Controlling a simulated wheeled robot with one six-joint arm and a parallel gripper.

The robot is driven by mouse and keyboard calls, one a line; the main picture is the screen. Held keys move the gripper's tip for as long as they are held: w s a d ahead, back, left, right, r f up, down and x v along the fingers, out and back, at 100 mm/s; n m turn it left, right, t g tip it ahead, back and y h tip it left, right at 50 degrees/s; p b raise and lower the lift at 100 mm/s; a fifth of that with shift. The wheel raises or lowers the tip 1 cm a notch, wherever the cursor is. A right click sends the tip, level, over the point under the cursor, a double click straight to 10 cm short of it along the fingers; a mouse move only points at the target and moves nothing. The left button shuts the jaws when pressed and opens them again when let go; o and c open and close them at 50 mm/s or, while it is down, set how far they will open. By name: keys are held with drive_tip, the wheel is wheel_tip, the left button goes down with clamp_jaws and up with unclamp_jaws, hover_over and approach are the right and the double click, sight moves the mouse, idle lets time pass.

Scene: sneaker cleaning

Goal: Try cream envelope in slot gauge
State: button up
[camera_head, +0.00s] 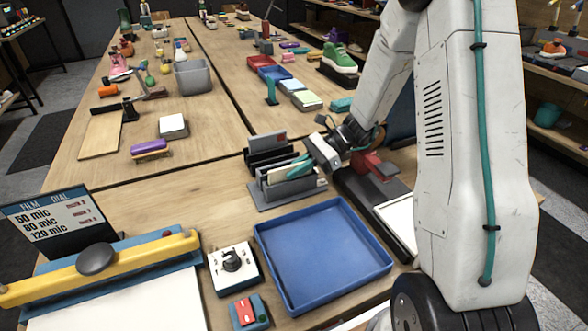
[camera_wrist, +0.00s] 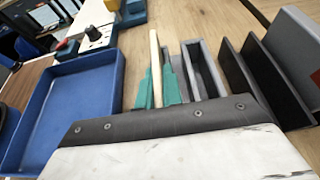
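My gripper (camera_wrist: 157,88) has teal fingers, closed on the two sides of a thin cream envelope (camera_wrist: 154,48), which stands edge-on in the wrist view. In the wrist view, narrow grey slot walls (camera_wrist: 204,68) stand just right of the fingers. I cannot tell whether the envelope's lower edge is inside a slot. Dark upright dividers (camera_wrist: 268,72) stand farther right, with a grey piece bearing a red mark (camera_head: 280,137) behind them.
An empty blue tray (camera_head: 322,252) lies in front of the gauge. A white dial box (camera_head: 233,266) and a red-and-teal block (camera_head: 248,312) stand left of it. A yellow-barred sealer (camera_head: 100,265) is at front left. A red-and-grey device (camera_head: 375,177) is close to the right.

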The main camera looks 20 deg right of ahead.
drive_tip(key=o, duration=0.5)
drive_tip(key=v, duration=0.8)
drive_tip(key=s+a+r+n+g+h, duration=0.1)
drive_tip(key=s+a+r+n+h, duration=0.25)
drive_tip(key=s+r+n, duration=0.2)
drive_tip(key=s+a+r+n+g+h, duration=0.2)
drive_tip(key=s+a+r+n+h, duration=0.15)
drive_tip(key=s+r, duration=0.3)
drive_tip(key=s+r+n+t+h, duration=0.1)
drive_tip(key=s+n+h, duration=0.1)
drive_tip(key=s, duration=0.3)
drive_tip(key=s+n+t+h, duration=0.2)
drive_tip(key=s+n, duration=0.2)
drive_tip(key=s, duration=0.1)
drive_tip(key=s+r+n+t+h, duration=0.1)
drive_tip(key=s+n+h, duration=0.1)
drive_tip(key=s, duration=0.3)
drive_tip(key=shift+d+r+n+h, duration=0.3)
drive_tip(key=shift+d+n, duration=0.1)
drive_tip(key=shift+n, duration=0.1)
